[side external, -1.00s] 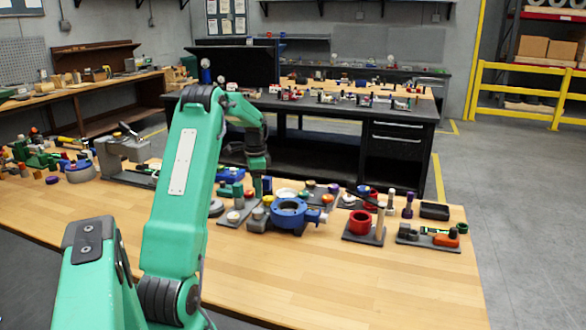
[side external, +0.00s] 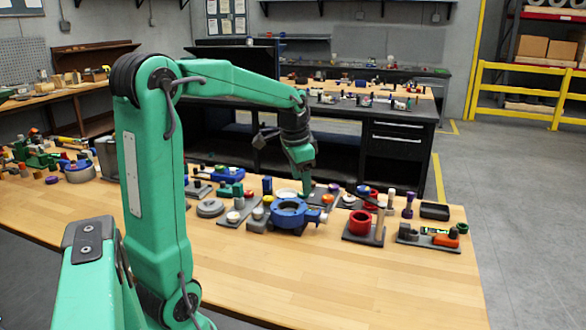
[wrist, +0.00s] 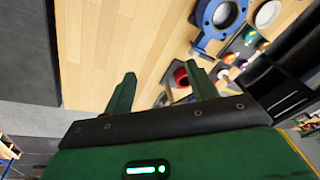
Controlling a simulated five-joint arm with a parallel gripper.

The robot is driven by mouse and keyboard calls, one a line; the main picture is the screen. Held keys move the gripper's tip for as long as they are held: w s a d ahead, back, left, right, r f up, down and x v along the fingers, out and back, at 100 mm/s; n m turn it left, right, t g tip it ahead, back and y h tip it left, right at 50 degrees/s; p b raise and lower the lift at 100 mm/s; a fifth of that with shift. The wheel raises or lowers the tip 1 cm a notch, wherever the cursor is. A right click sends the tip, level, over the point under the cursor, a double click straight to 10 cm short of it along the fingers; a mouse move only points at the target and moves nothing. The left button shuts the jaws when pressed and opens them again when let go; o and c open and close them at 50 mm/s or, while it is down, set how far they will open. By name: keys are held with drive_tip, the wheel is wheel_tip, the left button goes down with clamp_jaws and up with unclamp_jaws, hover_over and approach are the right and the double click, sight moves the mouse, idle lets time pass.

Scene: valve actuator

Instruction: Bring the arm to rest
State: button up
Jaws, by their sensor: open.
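My gripper (side external: 307,182) hangs above the bench behind the blue valve body, pointing down, with its fingers small in the side external view. In the wrist view my gripper (wrist: 163,77) has its two green fingers spread apart with nothing between them. The blue ring-shaped valve body (side external: 290,213) stands on the wooden bench and also shows at the top of the wrist view (wrist: 201,43). It is apart from the fingers in the wrist view.
Several small parts crowd the bench behind the valve. The front of the wooden bench (side external: 300,280) is bare.

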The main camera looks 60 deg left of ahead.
drive_tip(key=s+d+t, duration=0.1)
drive_tip(key=s+d, duration=0.5)
drive_tip(key=d, duration=0.4)
drive_tip(key=s+d+n+t+h, duration=0.1)
drive_tip(key=s+d+t, duration=0.1)
drive_tip(key=s+d, duration=0.4)
drive_tip(key=d, duration=0.4)
drive_tip(key=shift+s+d+t, duration=0.25)
drive_tip(key=shift+d+t, duration=0.05)
drive_tip(key=o, duration=0.9)
drive_tip(key=shift+w+a+r+n, duration=0.15)
drive_tip(key=shift+w+n, duration=0.05)
drive_tip(key=shift+n, duration=0.1)
drive_tip(key=shift+o, duration=0.2)
drive_tip(key=w+a+r+n+y, duration=0.1)
drive_tip(key=w+a+r+n, duration=0.1)
drive_tip(key=w+a+r, duration=0.2)
drive_tip(key=w+a, duration=0.3)
drive_tip(key=shift+r+n, duration=0.25)
drive_tip(key=shift+n, duration=0.05)
drive_tip(key=w+a+n+g+y, duration=0.1)
drive_tip(key=w+a+n, duration=0.2)
drive_tip(key=a, duration=1.1)
drive_tip(key=w+a+n+g+y, duration=0.1)
drive_tip(key=w+a+n, duration=0.2)
drive_tip(key=a, duration=1.1)
drive_tip(key=shift+w+a+r, duration=0.3)
drive_tip(key=shift+w+a, duration=0.05)
drive_tip(key=shift+w, duration=0.6)
